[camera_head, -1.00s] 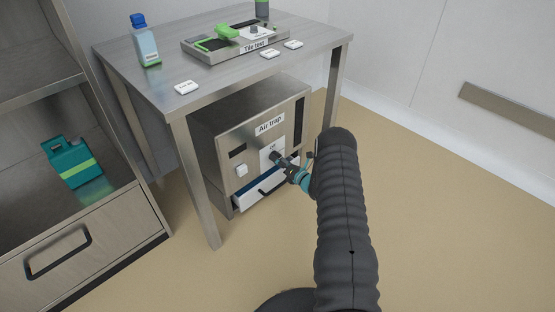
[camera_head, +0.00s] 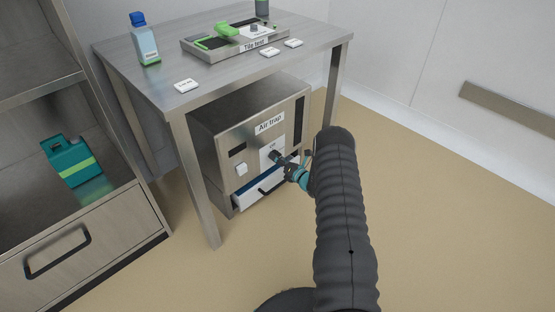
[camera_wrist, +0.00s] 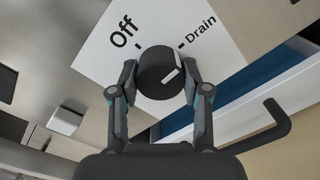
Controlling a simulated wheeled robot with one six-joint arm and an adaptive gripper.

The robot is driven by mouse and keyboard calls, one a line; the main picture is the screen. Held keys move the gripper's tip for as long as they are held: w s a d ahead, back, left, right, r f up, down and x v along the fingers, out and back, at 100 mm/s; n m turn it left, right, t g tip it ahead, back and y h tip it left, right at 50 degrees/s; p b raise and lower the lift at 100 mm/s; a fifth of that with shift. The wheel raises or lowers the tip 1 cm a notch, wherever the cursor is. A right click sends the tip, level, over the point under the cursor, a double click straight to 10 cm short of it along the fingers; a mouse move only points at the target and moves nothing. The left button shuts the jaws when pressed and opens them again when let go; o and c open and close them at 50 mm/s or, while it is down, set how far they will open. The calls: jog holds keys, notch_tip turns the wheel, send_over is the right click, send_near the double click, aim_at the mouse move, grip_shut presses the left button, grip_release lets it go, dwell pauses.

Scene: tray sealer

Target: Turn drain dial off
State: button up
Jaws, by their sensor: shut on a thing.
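The black drain dial (camera_wrist: 154,68) sits on a white plate (camera_wrist: 97,55) marked "Off" at upper left and "Drain" at upper right in the wrist view. Its white pointer line slants up and right, toward the Drain side. My gripper (camera_wrist: 160,82) is shut on the dial, with one finger at each side of it. In the head view my gripper (camera_head: 279,158) reaches the front of the steel "Air trap" box (camera_head: 225,155) under the table. There the dial is mostly hidden by the fingers.
A white-fronted drawer (camera_head: 250,197) with a dark handle stands partly open just below the dial. A white switch (camera_head: 241,169) is left of it. The table leg (camera_head: 197,185) stands close to the box's left. The floor at right is clear.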

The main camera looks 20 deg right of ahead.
jog(key=n+b, duration=0.4)
jog(key=b, duration=0.1)
jog(key=shift+f, duration=0.25)
jog(key=n+b, duration=0.6)
jog(key=n, duration=0.1)
jog(key=n+b, duration=0.1)
jog(key=n, duration=0.1)
jog(key=shift+d+r+n, duration=0.1)
jog(key=shift+r+n, duration=0.15)
jog(key=shift+n, duration=2.05)
jog(key=o, duration=1.1)
jog(key=shift+o, duration=0.2)
jog(key=v, duration=1.2)
